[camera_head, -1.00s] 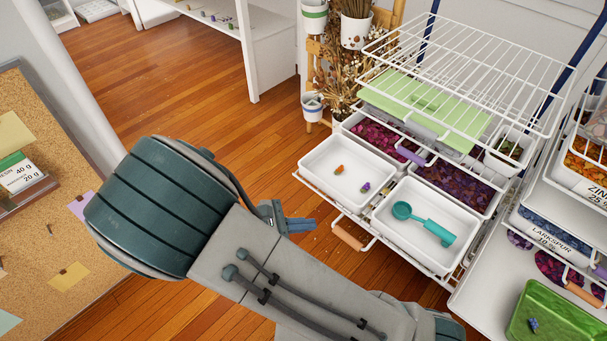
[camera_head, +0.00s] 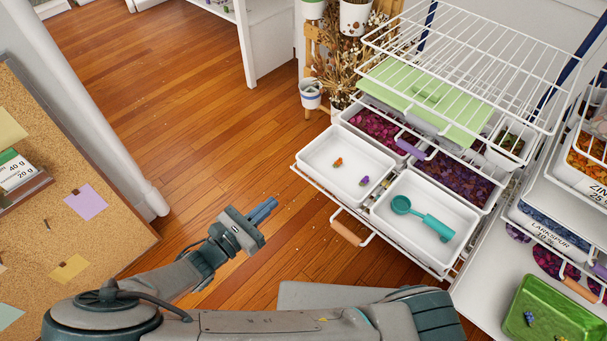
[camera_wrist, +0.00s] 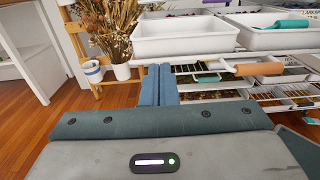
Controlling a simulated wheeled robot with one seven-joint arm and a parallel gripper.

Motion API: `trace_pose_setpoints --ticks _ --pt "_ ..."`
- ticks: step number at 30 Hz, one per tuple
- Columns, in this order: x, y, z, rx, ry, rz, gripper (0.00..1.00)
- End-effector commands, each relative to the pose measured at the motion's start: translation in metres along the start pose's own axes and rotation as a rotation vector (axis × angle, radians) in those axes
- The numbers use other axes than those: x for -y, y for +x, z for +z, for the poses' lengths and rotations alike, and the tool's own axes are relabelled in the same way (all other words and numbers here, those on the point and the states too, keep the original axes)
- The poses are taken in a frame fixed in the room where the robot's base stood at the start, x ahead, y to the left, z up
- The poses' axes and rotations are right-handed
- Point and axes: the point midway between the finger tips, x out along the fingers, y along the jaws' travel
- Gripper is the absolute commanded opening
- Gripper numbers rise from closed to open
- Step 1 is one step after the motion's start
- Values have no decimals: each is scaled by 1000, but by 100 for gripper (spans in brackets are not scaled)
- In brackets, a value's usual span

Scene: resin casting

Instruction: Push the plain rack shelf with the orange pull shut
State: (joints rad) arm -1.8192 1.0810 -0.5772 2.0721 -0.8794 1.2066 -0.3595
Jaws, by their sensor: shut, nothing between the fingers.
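The plain wire rack shelf (camera_head: 318,194) is pulled out from the white rack and carries two white bins. Its orange pull (camera_head: 346,233) hangs at the front edge; it also shows in the wrist view (camera_wrist: 258,69), right of the fingers. My gripper (camera_head: 264,209) is shut and empty, out over the floor to the left of the pull and apart from it. In the wrist view my blue fingers (camera_wrist: 158,85) are together, pointing toward the rack.
The left bin (camera_head: 345,165) holds two small items; the right bin (camera_head: 425,220) holds a teal scoop (camera_head: 425,218). Purple-pull shelves sit behind. Another orange pull (camera_head: 582,291) is on the right rack. A plant stand (camera_head: 312,60) stands behind left, a corkboard (camera_head: 60,200) at left. Floor between is clear.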

Motion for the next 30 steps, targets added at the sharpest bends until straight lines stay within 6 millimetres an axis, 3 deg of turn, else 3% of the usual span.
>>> trace_pose_setpoints --ticks 18,30 --pt "2 102 -2 2 0 -8 0" --pt "2 124 0 -1 1 -6 0"
